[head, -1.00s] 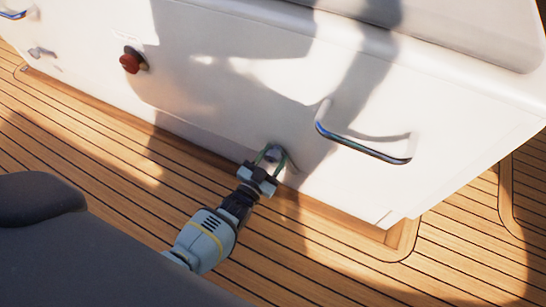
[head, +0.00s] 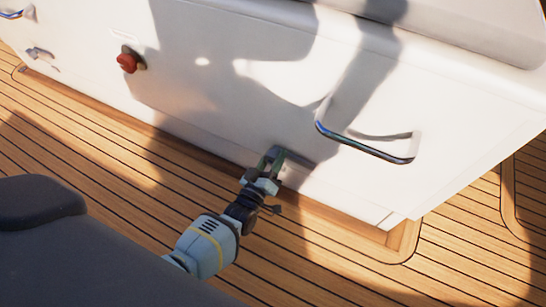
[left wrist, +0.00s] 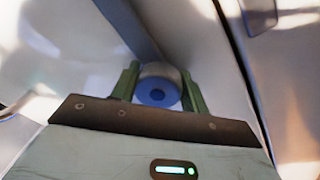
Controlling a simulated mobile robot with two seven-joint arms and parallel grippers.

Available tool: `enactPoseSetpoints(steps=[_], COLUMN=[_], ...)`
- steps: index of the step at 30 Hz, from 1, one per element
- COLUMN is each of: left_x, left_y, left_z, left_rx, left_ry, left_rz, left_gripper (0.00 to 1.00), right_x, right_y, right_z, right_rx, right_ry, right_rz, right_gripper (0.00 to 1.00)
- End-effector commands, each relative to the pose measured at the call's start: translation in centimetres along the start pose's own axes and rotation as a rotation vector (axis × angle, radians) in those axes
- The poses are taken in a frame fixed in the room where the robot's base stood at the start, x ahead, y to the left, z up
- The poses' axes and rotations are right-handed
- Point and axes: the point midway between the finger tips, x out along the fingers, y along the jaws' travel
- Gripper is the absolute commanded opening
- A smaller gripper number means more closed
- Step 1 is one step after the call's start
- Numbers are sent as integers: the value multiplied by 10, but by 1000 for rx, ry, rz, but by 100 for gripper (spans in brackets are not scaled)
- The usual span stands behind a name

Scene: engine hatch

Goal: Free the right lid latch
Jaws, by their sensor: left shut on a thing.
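The right lid latch sits low on the white hatch front. My left gripper (head: 272,161) reaches it from the deck side, its green fingers at the panel. In the left wrist view the latch's round knob (left wrist: 158,88), grey with a blue ring and dark centre, is between the two green fingers (left wrist: 159,89), which are shut on it. A grey strip runs from the knob to the top left there; I cannot tell if it is latch or shadow. In the head view the fingers hide most of the latch. My right gripper is not in view.
A chrome handle (head: 362,147) sticks out up and right of my gripper. A red knob (head: 128,60) and another latch (head: 40,53) are on the panel's left, with a second handle (head: 14,13) at the corner. Bare teak deck (head: 100,160) lies in front.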

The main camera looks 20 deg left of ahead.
Motion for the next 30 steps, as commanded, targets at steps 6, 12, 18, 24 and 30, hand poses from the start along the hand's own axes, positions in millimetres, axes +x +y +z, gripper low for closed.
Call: enactPoseSetpoints(steps=[6, 12, 18, 24, 30], left_x=[-1, -1, -1, -1, -1], left_y=[0, 0, 0, 0, 0], left_z=[1, 1, 1, 1, 1], left_rx=[-84, -118, -125, -125, -123], left_ry=[5, 7, 8, 8, 8], left_rz=[-7, -10, -11, -11, -10], left_gripper=[22, 22, 22, 22, 66], right_x=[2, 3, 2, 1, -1], right_y=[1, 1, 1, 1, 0], right_z=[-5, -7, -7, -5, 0], right_rx=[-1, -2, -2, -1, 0], right_ry=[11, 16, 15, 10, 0], right_rz=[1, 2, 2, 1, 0], right_gripper=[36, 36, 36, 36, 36])
